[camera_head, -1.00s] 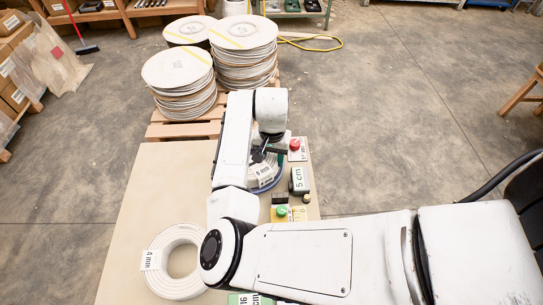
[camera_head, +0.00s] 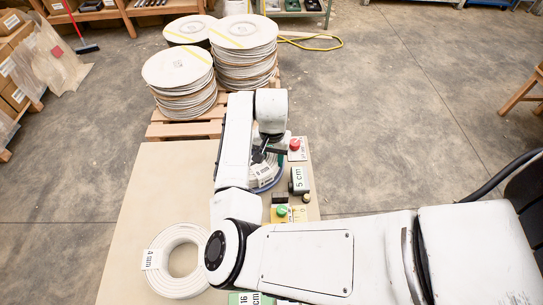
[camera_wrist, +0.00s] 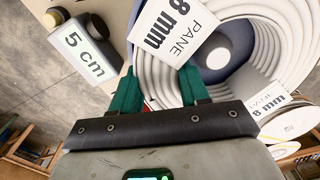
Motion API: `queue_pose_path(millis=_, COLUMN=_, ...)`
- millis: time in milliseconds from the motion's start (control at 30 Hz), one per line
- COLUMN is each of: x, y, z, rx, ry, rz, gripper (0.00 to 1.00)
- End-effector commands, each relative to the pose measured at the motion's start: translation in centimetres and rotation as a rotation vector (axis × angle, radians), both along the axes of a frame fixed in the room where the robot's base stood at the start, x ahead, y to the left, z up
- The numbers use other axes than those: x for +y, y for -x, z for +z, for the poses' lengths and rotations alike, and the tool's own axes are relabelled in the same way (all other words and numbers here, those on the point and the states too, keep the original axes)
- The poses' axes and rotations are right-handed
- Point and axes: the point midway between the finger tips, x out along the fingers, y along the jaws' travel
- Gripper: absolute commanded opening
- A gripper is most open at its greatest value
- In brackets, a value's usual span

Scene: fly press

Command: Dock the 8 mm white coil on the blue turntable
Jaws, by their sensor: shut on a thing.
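The white coil with 8 mm labels (camera_head: 256,173) is at the far right part of the table, partly hidden by my arm. In the wrist view the coil (camera_wrist: 282,62) fills the upper right. The blue turntable (camera_head: 271,187) shows as a rim under the coil's near side. Through the coil's hole I see blue and a dark centre post with a pale top (camera_wrist: 217,58); the coil lies around it. Whether the coil rests fully on the turntable is hidden. My gripper (camera_wrist: 160,88), with green fingers, is shut on the coil's wall; it also shows in the head view (camera_head: 270,150).
A 4 mm white coil (camera_head: 158,279) lies at the table's near left. A 5 cm block (camera_head: 299,180), a red button (camera_head: 294,144) and a green button (camera_head: 281,210) stand close right of the turntable. Stacked reels (camera_head: 180,85) stand beyond the table. The table's left middle is bare.

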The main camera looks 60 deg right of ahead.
Motion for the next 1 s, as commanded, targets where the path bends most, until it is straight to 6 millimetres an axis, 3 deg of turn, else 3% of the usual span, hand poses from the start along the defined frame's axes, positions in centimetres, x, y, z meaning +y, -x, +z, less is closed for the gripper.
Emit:
queue_pose_path(millis=467, x=0.0, y=-0.1, z=-0.6, rx=-0.003, ry=0.002, rz=0.000, gripper=0.00)
queue_pose_path(millis=500, x=0.0, y=-0.1, z=-0.6, rx=-0.003, ry=0.002, rz=0.000, gripper=0.48)
queue_pose_path(millis=600, x=0.0, y=-0.1, z=-0.6, rx=-0.003, ry=0.001, rz=0.000, gripper=0.55)
queue_pose_path(millis=833, x=0.0, y=0.0, z=-0.7, rx=0.001, ry=-0.001, rz=0.000, gripper=0.55)
queue_pose_path(millis=1000, x=0.0, y=0.0, z=0.6, rx=0.000, ry=0.000, rz=0.000, gripper=0.55)
